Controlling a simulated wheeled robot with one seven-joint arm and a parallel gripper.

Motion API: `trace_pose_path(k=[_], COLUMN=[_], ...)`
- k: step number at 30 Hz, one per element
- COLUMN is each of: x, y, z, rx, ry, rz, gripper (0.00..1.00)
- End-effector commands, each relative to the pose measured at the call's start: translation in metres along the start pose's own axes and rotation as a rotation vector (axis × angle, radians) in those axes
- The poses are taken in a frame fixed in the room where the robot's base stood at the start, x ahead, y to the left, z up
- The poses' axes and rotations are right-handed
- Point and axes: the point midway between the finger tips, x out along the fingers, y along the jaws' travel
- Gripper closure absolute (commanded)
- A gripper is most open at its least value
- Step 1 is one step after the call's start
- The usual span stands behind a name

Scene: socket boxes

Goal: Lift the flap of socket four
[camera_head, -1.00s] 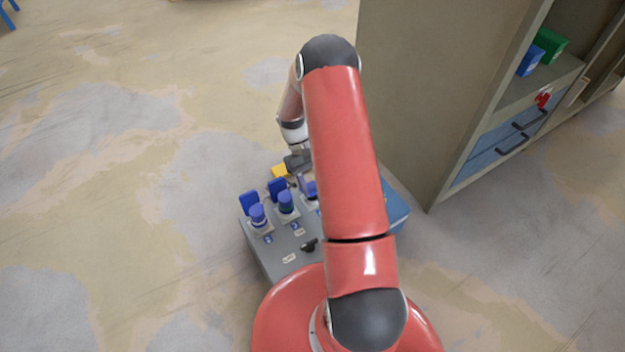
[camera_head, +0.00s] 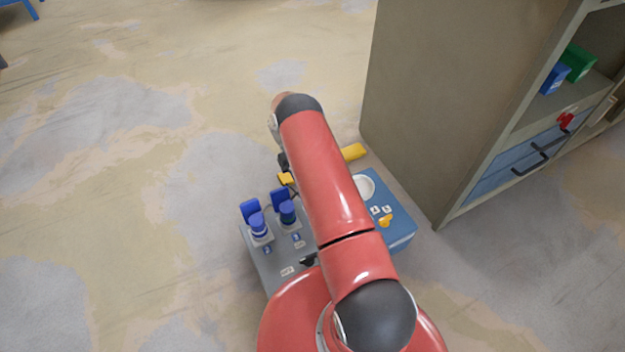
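A grey socket box (camera_head: 262,268) stands on the floor in front of me. Two blue sockets, the left one (camera_head: 258,226) and the right one (camera_head: 288,213), show on it. Blue flaps (camera_head: 250,209) stand raised behind them. A blue box (camera_head: 397,236) adjoins on the right, with a round white socket (camera_head: 365,187) and a yellow raised piece (camera_head: 354,152) behind it, perhaps its flap. I cannot read which socket is four. My gripper (camera_head: 285,170) is at the back of the grey box, mostly hidden by my arm, beside a small yellow piece (camera_head: 286,179). Its fingers are unclear.
A yellow knob (camera_head: 386,220) and small white labels are on the blue box. A black switch (camera_head: 308,260) is on the grey box. A tall grey cabinet (camera_head: 425,120) stands close behind on the right. The floor to the left is clear.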

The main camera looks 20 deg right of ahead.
Motion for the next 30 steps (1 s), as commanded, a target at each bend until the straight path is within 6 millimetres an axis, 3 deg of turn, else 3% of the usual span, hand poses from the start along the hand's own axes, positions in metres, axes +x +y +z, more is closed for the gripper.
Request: trace_pose_path(k=[15,16,18,21,30], x=[-0.0011,-0.001,-0.001,-0.0009,-0.0009], y=[-0.0013,-0.0013,-0.0012,-0.0008,-0.0007], z=[-0.002,-0.0021,-0.0021,-0.0019,-0.0012], rx=[-0.002,-0.002,-0.001,-0.001,0.0], ry=[-0.015,-0.015,-0.015,-0.016,-0.018], rz=[0.0,0.0,0.0,0.0,0.0], gripper=[0.97,0.53,0.44,0.34,0.34])
